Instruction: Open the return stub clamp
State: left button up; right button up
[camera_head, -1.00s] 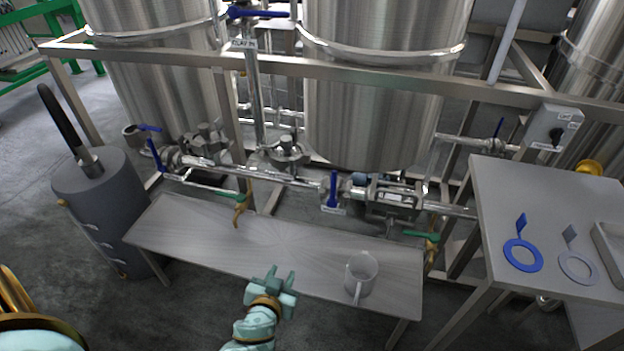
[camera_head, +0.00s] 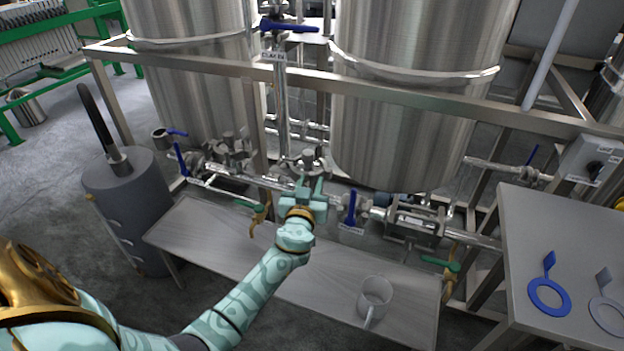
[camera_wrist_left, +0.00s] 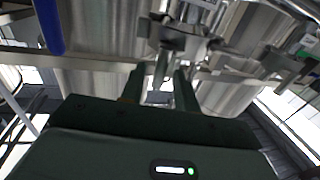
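A steel clamp fitting (camera_head: 308,162) with a knob on top sits on the pipe line in front of the middle tank. No readable label names it as the return stub clamp. In the left wrist view, a steel clamp with a narrow handle-like part (camera_wrist_left: 175,42) lies just ahead of the fingers. A similar clamp fitting (camera_head: 233,147) stands further left. My left gripper (camera_head: 310,184) is in front of the middle fitting; its fingers (camera_wrist_left: 160,88) are apart with nothing clearly held. Contact cannot be told. My right gripper is not in view.
A blue-handled valve (camera_head: 351,208) is close right of the gripper. A frame rail (camera_head: 400,97) crosses above. A side table (camera_head: 530,230) holds a blue ring (camera_head: 549,297). A grey cylinder (camera_head: 128,200) stands left.

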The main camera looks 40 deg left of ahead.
pick_arm(q)
jog(key=shift+x, duration=1.1)
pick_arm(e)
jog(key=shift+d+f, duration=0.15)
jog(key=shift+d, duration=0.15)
pick_arm(q)
jog(key=shift+c, duration=0.3)
grip_shut()
jog(key=shift+f, duration=0.1)
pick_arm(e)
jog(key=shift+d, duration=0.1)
